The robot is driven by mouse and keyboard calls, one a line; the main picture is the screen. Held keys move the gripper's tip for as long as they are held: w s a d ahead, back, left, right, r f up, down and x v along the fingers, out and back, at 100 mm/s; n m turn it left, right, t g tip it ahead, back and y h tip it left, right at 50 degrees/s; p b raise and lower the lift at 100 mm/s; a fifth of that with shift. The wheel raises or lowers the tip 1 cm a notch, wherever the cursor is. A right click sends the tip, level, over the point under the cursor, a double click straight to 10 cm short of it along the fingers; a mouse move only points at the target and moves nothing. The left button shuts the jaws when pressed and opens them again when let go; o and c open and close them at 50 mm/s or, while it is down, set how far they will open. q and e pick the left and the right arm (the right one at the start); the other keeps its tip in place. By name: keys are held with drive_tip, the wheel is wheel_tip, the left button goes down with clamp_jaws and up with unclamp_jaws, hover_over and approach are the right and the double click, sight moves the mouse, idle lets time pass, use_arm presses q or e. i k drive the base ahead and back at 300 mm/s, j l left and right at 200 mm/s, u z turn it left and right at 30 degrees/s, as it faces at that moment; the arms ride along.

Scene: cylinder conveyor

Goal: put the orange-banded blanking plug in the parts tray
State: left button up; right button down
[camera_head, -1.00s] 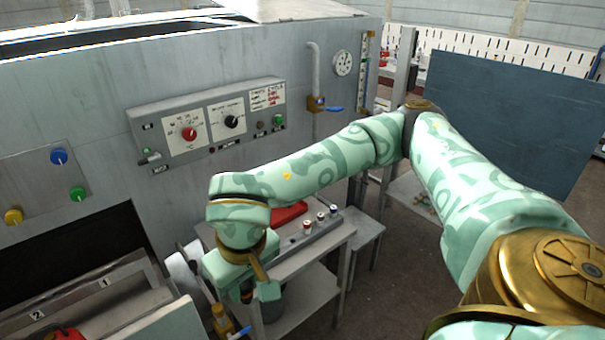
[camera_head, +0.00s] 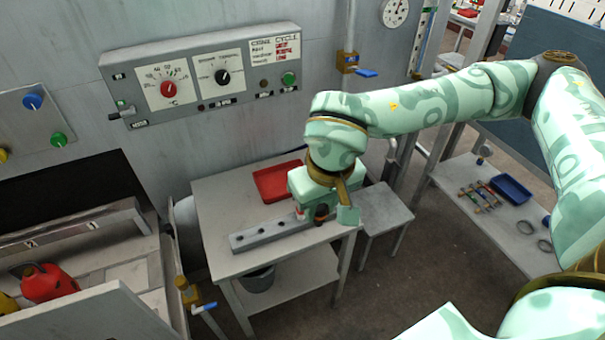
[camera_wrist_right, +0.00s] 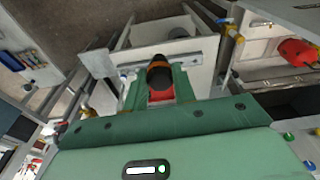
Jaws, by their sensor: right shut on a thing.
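My right gripper (camera_head: 325,214) is at the right end of the grey block with holes (camera_head: 262,237) on the side table. It is shut on the orange-banded blanking plug (camera_head: 321,210), which is mostly hidden in the head view. In the right wrist view the dark plug end with its orange band (camera_wrist_right: 160,74) sits between the fingers, with red showing below it. A shallow red tray (camera_head: 272,183) lies behind the block, partly covered by the gripper. I cannot tell whether the plug touches the block. My left gripper is out of view.
A control panel (camera_head: 210,75) is on the grey machine wall behind. A yellow valve with a blue handle (camera_head: 203,306) stands left of the table. A blue tray (camera_head: 511,188) and several small parts lie on a low shelf at right. A grey bucket (camera_head: 258,279) sits underneath.

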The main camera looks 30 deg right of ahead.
sight(271, 187)
drive_tip(key=i+l, duration=0.35)
drive_tip(key=i, duration=0.15)
drive_tip(key=i+l+z, duration=0.1)
drive_tip(key=i+l, duration=0.2)
drive_tip(key=i, duration=0.2)
